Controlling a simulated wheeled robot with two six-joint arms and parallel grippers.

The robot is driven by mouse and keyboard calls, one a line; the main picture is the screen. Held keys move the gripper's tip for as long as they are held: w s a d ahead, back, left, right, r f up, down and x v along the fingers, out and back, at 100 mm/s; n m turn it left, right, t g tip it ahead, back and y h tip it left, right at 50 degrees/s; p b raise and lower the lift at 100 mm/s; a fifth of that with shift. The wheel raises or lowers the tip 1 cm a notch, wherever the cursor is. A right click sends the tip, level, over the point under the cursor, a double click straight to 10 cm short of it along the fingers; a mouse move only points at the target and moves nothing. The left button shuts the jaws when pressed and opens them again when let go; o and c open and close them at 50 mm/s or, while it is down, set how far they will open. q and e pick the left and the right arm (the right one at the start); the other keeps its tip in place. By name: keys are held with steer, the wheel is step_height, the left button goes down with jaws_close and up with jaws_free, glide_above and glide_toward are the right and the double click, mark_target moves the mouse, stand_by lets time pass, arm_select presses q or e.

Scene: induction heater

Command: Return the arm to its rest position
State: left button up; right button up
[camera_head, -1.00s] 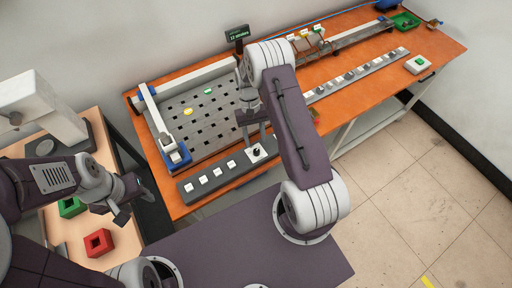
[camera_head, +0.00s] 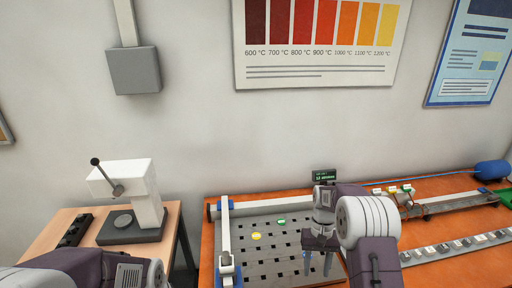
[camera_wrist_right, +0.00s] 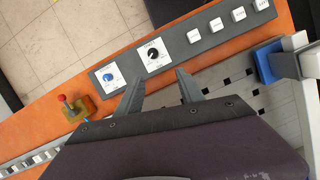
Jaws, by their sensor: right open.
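My right arm comes in from the lower right of the head view. Its right gripper (camera_head: 318,262) points down, open, with nothing between the fingers, and overlaps the right part of the perforated plate (camera_head: 262,236). In the right wrist view the open fingers (camera_wrist_right: 160,88) point toward a grey control panel (camera_wrist_right: 214,38) with a black knob, a blue knob and several white buttons. The fingertips are apart from the knobs. Of my left arm only links show at the lower left of the head view; its gripper is out of view.
The orange bench (camera_head: 207,243) carries a white gantry arm (camera_head: 224,240), a small dark display (camera_head: 323,176) and a row of switches (camera_head: 460,246). A white press (camera_head: 143,194) stands on the wooden table at left.

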steer(key=s+a+r+n+t+b, duration=0.1)
steer(key=s+a+r, duration=0.1)
steer(key=s+r, duration=0.15)
steer(key=s+a+r+t, duration=0.1)
steer(key=s+a+r, duration=0.15)
steer(key=s, duration=0.25)
steer(key=s+f+t, duration=0.2)
steer(key=s+f, duration=0.1)
steer(key=s, duration=0.3)
steer(key=shift+s+f+n, duration=0.2)
steer(key=shift+s+n, duration=0.05)
steer(key=shift+n, duration=0.05)
steer(key=shift+s+r, duration=0.1)
steer(key=shift+s, duration=0.05)
steer(key=shift+d, duration=0.1)
